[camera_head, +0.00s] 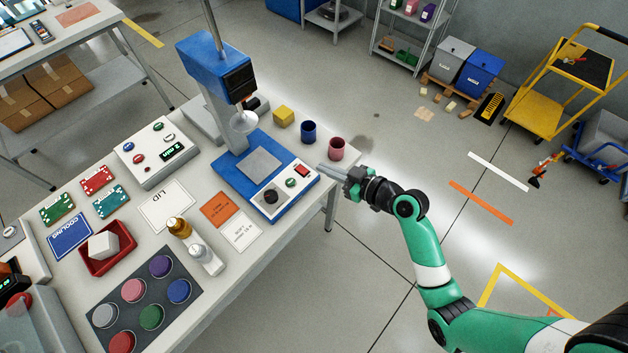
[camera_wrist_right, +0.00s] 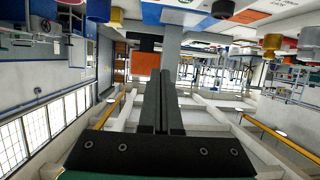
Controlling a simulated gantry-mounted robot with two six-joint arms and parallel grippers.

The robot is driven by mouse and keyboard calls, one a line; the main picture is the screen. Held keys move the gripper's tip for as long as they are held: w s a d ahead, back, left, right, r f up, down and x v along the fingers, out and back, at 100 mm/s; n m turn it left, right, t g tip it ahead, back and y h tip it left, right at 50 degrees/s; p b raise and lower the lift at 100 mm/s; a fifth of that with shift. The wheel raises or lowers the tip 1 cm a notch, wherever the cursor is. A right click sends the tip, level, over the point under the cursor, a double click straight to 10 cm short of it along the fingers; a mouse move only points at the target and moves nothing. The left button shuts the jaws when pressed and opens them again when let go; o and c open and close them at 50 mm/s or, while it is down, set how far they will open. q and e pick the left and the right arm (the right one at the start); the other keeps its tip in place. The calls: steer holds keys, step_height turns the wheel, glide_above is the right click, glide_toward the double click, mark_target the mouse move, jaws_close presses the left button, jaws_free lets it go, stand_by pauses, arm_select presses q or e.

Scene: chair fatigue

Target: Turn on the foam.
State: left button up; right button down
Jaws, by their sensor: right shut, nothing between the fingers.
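A blue press-like machine (camera_head: 232,175) stands at the table's right side, with a tall column and a blue head (camera_head: 212,65). Its plate carries a pale grey square (camera_head: 260,162), which I cannot confirm as foam. Its front panel has a black knob (camera_head: 270,197), a green button (camera_head: 291,183) and a red switch (camera_head: 302,170). My right gripper (camera_head: 322,169) is shut and empty, its fingertips pointing left just right of the red switch. Its height above the table is unclear. The right wrist view shows its two dark fingers (camera_wrist_right: 160,98) together. My left gripper is not in view.
A white control box (camera_head: 158,150), cards, bottles and a red tray (camera_head: 107,262) crowd the table.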

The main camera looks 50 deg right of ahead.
arm_select(q)
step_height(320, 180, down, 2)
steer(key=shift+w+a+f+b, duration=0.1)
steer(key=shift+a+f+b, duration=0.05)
steer(key=shift+b, duration=0.25)
arm_select(e)
steer(key=shift+m+h, duration=0.4)
steer(key=f, duration=0.1)
steer(key=s+d+f, duration=0.1)
steer(key=f, duration=0.1)
steer(key=shift+s+d+f, duration=0.2)
steer(key=shift+d+f, duration=0.05)
steer(key=shift+f, duration=0.05)
steer(key=b, duration=0.3)
glide_above(311, 178)
step_height(311, 178, down, 4)
steer(key=shift+w+r, duration=0.1)
steer(key=shift+r, duration=0.05)
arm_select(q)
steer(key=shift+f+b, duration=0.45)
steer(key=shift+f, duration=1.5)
arm_select(e)
steer(key=shift+f, duration=1.95)
